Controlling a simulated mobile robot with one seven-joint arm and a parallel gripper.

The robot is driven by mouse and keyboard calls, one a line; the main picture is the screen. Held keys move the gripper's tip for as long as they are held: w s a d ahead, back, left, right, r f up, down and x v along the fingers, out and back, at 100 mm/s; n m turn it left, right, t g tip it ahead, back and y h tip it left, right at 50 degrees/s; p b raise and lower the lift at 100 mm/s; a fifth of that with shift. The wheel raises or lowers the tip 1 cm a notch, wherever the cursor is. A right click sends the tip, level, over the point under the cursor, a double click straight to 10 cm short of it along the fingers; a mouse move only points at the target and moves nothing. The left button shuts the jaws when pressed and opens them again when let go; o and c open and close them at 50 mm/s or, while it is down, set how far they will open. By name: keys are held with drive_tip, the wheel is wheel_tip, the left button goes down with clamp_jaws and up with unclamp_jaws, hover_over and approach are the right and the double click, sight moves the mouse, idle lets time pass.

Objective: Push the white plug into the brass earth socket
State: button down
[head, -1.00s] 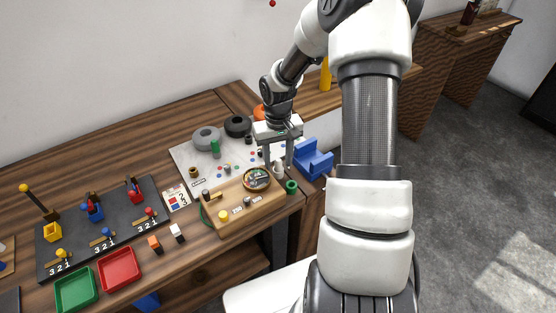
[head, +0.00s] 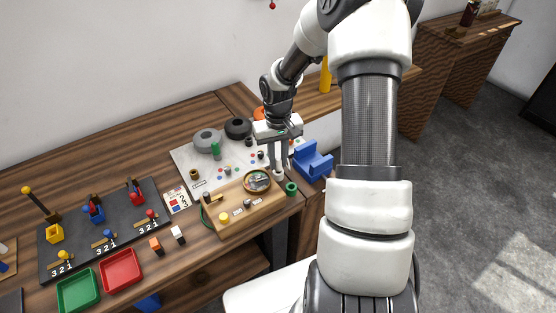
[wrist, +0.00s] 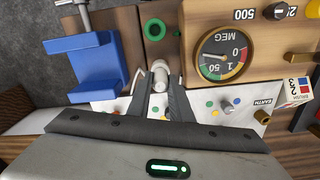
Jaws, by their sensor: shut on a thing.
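The white plug (head: 279,174) is between the fingertips of my gripper (head: 278,166), to the right of the round meter. In the wrist view my gripper (wrist: 160,84) is shut on the plug (wrist: 160,70), whose rounded end shows beyond the fingertips. I cannot tell whether the plug still touches the surface below. The brass earth socket (head: 194,174) stands at the left edge of the white sheet, beside its label. It also shows in the wrist view (wrist: 262,117), at right next to the EARTH label, well apart from the plug.
The wooden meter box (head: 240,217) with its dial (head: 257,181) lies between plug and socket's near side. A green ring (head: 291,188), a blue cradle (head: 312,160) and grey and black rolls (head: 207,141) stand around. The white sheet (head: 185,155) carries small knobs and a green cylinder (head: 216,151).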

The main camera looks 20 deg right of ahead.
sight(278, 158)
drive_tip(key=shift+r+p, duration=0.9)
drive_tip(key=shift+r, duration=0.65)
